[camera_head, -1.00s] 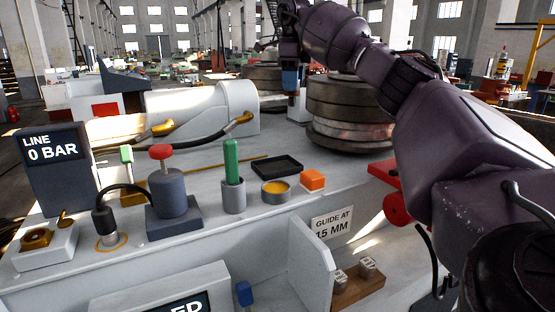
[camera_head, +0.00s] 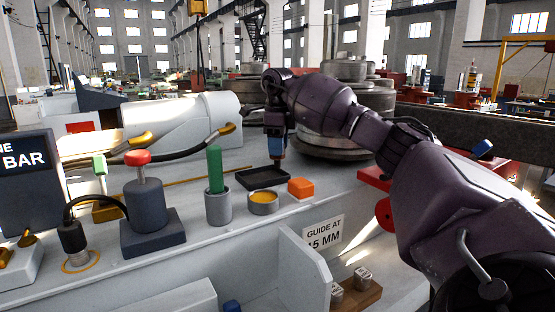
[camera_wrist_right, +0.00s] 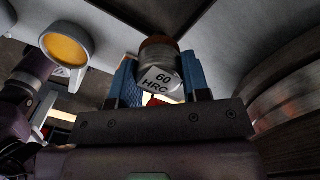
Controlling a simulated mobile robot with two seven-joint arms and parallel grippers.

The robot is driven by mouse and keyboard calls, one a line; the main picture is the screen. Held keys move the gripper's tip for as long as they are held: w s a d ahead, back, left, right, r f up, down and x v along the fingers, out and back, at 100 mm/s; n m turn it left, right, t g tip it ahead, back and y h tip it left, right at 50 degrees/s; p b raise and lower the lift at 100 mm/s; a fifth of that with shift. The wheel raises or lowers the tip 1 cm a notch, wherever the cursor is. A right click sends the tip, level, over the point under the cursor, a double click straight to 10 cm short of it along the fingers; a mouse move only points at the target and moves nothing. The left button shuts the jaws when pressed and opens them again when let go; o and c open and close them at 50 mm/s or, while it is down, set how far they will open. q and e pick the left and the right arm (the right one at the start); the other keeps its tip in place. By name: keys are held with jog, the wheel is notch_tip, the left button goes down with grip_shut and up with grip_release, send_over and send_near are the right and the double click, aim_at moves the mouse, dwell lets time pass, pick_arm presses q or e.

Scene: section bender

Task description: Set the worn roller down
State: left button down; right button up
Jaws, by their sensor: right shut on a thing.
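In the right wrist view the fingers (camera_wrist_right: 160,85) are shut on a small metal roller (camera_wrist_right: 160,52) with a brownish end and a white "60 HRC" label. In the head view the roller is hidden or too small to make out. The tray looks empty where it shows. My left gripper is not in view.
An orange block (camera_head: 301,187) and a yellow-filled round cup (camera_head: 263,203) stand close to the tray. A green-handled tool (camera_head: 215,170) stands in a grey holder. Large stacked rolls (camera_head: 335,148) rise behind the gripper. A wooden block (camera_head: 357,295) holds small labelled cylinders below.

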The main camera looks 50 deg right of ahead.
aim_at(278, 158)
jog(key=shift+f, duration=1.75)
jog(key=shift+f, duration=0.1)
jog(key=o, duration=1.2)
notch_tip(278, 158, up, 12)
jog(key=shift+r+p, duration=0.1)
jog(key=shift+p, duration=0.6)
